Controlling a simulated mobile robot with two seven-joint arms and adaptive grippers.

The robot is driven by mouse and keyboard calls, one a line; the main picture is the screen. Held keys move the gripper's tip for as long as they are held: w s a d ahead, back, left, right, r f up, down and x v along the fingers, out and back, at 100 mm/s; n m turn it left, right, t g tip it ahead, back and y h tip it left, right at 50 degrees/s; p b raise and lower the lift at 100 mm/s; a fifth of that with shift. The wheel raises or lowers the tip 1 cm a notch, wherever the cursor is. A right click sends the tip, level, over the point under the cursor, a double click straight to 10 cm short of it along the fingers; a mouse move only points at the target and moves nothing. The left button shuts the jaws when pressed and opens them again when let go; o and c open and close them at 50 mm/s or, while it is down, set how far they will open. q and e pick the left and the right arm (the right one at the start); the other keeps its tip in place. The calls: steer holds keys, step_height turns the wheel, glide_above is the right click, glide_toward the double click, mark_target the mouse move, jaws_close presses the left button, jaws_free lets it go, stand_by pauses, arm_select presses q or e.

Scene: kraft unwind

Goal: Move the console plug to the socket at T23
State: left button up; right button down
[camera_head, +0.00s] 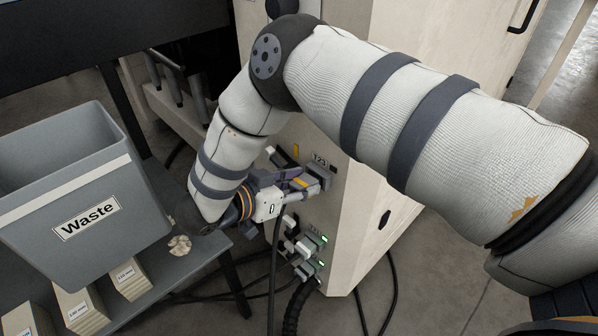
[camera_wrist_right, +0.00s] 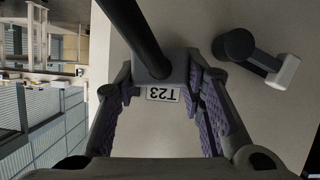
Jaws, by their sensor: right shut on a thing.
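The T23 label (camera_wrist_right: 163,93) shows upside down right beside the plug. The gripper is shut on this console plug, which is at the T23 socket. The socket's opening is hidden, so I cannot tell how deep the plug sits. My left gripper is not in view.
Black cables hang to the floor. A grey Waste bin (camera_head: 60,190) and labelled boxes (camera_head: 130,279) stand on a table at left. A dark lever with a white end (camera_wrist_right: 285,70) is near the gripper.

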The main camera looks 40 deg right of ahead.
steer(key=shift+d, duration=0.2)
steer(key=c, duration=1)
jaws_free()
